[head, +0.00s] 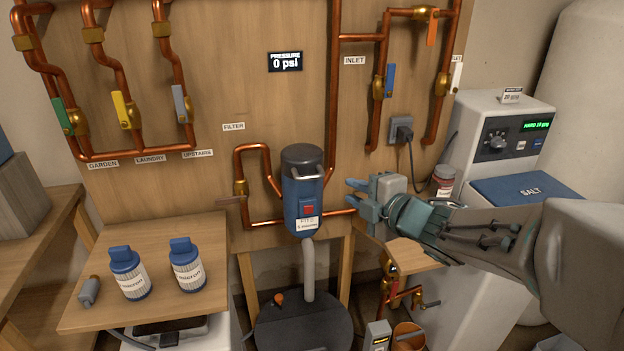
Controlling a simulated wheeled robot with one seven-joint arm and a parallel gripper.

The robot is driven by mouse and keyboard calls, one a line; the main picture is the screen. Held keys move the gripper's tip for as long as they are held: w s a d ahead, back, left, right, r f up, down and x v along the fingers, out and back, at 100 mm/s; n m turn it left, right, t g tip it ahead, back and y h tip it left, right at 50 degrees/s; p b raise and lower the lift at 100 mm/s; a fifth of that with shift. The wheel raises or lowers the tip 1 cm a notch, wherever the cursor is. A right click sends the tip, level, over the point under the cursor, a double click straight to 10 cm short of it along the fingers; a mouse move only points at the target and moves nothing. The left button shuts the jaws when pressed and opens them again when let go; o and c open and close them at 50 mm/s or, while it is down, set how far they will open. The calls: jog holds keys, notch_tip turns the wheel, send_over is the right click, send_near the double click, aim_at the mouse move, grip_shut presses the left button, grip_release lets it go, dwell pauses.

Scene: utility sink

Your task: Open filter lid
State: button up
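The filter (303,200) is an upright blue cylinder mounted on the copper pipes in front of the wooden panel. Its dark, rounded lid (302,154) sits shut on top. A pale bar handle (308,177) crosses the front just below the lid, with a red button (308,209) and a white label under it. My gripper (353,195) is to the right of the filter, its blue fingers pointing left towards it. The fingers are apart with nothing seen between them, and they appear clear of the filter.
Two white-and-blue bottles (189,267) and a small grey item (89,291) stand or lie on the left shelf (100,232). A dark tank (303,325) is below the filter. Copper pipes (247,148) run close around it. A salt unit (525,188) stands right.

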aim_at(312, 178)
jog(key=shift+n+y, duration=0.5)
jog(key=shift+n, duration=0.2)
jog(key=x, duration=0.9)
jog(key=s+a+x, duration=0.1)
jog(key=x, duration=0.4)
jog(key=shift+w+f, duration=0.1)
jog(key=shift+f, duration=0.2)
grip_shut()
